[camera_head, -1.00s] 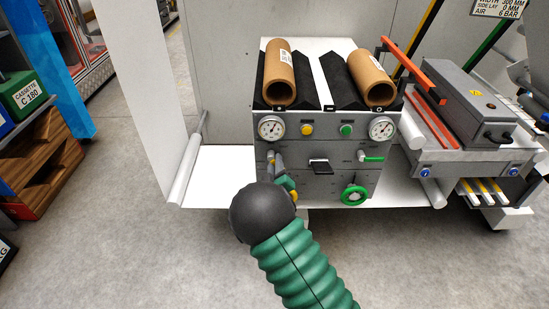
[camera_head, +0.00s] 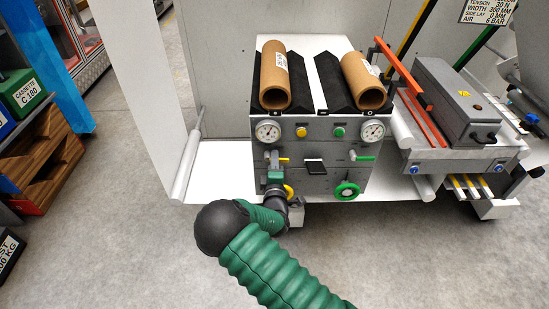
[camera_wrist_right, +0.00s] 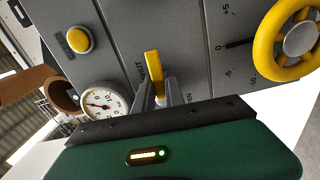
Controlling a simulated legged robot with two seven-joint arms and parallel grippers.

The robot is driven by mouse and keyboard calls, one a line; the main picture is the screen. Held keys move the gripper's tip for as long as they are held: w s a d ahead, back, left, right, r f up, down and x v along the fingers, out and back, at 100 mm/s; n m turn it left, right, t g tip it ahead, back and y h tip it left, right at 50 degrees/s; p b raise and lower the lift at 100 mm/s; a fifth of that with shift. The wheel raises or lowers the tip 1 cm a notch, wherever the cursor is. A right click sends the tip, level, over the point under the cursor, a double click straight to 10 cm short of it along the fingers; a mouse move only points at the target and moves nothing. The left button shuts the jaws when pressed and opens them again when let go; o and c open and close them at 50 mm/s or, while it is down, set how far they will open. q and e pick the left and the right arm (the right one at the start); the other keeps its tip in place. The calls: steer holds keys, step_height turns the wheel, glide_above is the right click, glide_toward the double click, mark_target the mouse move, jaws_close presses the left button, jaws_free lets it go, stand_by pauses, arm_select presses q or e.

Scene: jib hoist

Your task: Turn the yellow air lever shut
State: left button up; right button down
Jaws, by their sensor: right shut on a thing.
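The yellow air lever (camera_head: 284,158) is on the left of the grey panel (camera_head: 315,173), below the left gauge, and points roughly right in the head view. In the right wrist view the lever (camera_wrist_right: 154,75) stands up from between my finger tips. My right gripper (camera_head: 273,163) has reached the panel from below and is shut on the lever; its fingers (camera_wrist_right: 161,94) also show in the wrist view. They hide the lever's base. My left gripper is not in view.
A yellow handwheel (camera_wrist_right: 298,40) is close below the lever; a green handwheel (camera_head: 347,192) and green lever (camera_head: 365,158) are to the right. A gauge (camera_head: 268,131) and yellow button (camera_head: 301,132) are just above. Cardboard rolls (camera_head: 276,80) lie on top.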

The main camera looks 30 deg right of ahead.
steer(key=shift+a+f+n, duration=0.25)
steer(key=shift+n, duration=0.25)
steer(key=c, duration=1.5)
jaws_free()
steer(key=shift+o, duration=0.5)
steer(key=shift+w+r, duration=0.1)
